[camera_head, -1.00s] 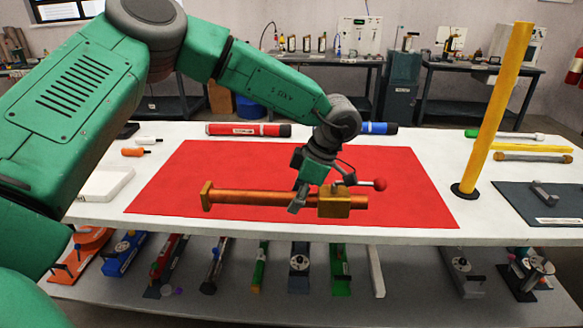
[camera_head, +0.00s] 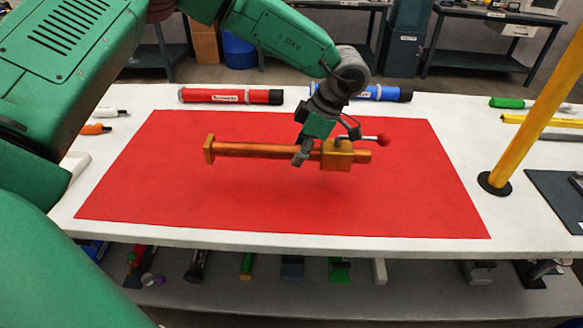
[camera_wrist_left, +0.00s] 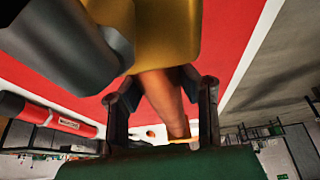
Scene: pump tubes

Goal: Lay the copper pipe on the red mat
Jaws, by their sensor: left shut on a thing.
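The copper pipe (camera_head: 255,150) lies level across the picture, with a square brass end on its left and a brass valve block (camera_head: 338,154) with a red-knobbed lever on its right. My left gripper (camera_head: 301,157) is shut on the pipe just left of the block. The pipe is over the middle of the red mat (camera_head: 280,205), and a faint shadow below suggests it is held above it. In the left wrist view the pipe (camera_wrist_left: 164,98) runs between the two fingers, with the mat (camera_wrist_left: 235,30) behind. My right gripper is not in view.
A red tube (camera_head: 228,96) and a blue tube (camera_head: 385,92) lie behind the mat. A yellow post (camera_head: 535,115) on a black base stands to the right. The mat around the pipe is bare. A lower shelf (camera_head: 330,290) holds several pump parts.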

